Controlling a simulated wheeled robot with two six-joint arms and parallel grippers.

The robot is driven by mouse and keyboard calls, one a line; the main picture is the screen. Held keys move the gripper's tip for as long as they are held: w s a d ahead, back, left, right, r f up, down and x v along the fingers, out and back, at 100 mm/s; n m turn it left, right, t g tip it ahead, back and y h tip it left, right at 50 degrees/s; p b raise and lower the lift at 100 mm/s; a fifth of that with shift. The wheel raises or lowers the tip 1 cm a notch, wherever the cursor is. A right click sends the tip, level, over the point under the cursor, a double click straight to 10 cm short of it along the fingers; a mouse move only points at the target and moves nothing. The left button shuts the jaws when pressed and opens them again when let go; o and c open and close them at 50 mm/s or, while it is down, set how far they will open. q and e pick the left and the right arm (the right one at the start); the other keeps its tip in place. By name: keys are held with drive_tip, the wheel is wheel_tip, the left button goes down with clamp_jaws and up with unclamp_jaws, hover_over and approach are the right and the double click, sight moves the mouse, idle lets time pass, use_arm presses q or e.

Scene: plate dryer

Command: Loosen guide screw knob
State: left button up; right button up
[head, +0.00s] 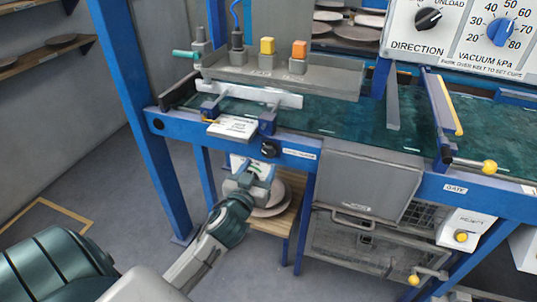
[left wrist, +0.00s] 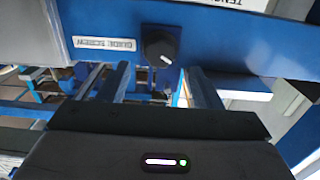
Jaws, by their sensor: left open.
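The guide screw knob (head: 270,149) is a small black round knob on the front of the blue rail, beside a white label (head: 300,153). In the left wrist view the knob (left wrist: 160,45) sits at upper centre, with a white pointer mark, and the label reading GUIDE SCREW (left wrist: 104,47) is to its left. My left gripper (head: 257,168) is open and empty, just below and in front of the knob. A gap shows between it and the knob. My right gripper is not in view.
A grey panel (head: 365,183) hangs to the right. Plates lie on a wooden stand (head: 268,222) behind my gripper.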

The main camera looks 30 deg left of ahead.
sight(267, 154)
use_arm(q)
drive_tip(key=x, duration=0.6)
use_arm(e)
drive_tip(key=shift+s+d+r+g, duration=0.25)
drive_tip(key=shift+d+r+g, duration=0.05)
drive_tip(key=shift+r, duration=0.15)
use_arm(q)
drive_tip(key=c, duration=1)
drive_tip(key=shift+p, duration=0.3)
